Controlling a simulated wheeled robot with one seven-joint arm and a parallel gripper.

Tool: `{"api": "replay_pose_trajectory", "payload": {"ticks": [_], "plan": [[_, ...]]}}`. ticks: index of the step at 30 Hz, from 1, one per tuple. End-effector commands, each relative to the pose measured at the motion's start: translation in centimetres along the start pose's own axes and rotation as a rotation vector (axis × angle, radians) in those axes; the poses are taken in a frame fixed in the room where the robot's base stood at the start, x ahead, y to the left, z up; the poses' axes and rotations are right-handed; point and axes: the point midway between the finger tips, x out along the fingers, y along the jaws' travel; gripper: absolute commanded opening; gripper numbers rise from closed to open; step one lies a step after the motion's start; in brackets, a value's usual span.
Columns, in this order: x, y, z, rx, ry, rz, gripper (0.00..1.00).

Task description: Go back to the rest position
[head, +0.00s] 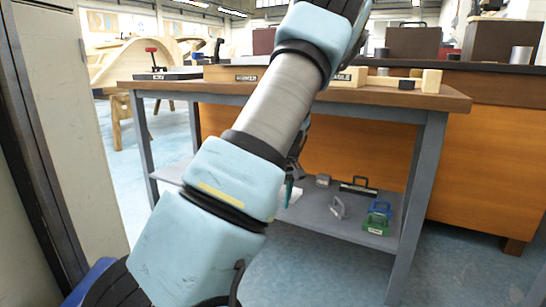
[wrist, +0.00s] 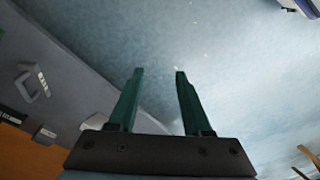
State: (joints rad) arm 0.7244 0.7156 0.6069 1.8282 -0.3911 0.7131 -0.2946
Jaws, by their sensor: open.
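My gripper (wrist: 159,72) shows in the wrist view with its two green fingers spread apart. Nothing is between the fingers; blue floor lies beyond them. In the head view my arm crosses the middle of the picture and hides most of the gripper. The lower shelf (head: 335,222) of the workbench is just beyond the arm there, and its edge also runs close to the left of the fingers in the wrist view (wrist: 75,80).
The workbench top (head: 400,97) holds wooden pieces. On the lower shelf are a grey handled item (head: 338,208), a green one (head: 377,222) and a black one (head: 358,188). A cabinet panel (head: 75,150) stands close at left. Blue floor (head: 320,275) is open in front.

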Motion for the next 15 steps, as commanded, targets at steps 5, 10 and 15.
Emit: {"api": "replay_pose_trajectory", "payload": {"ticks": [5,10,15], "plan": [[-2.9,-6.5,4.6,0.08,-0.052,0.087,0.49],[-5.4,-10.7,9.3,0.206,-0.033,0.141,0.49],[-7.1,-13.4,12.8,0.314,0.011,0.16,0.49]]}}
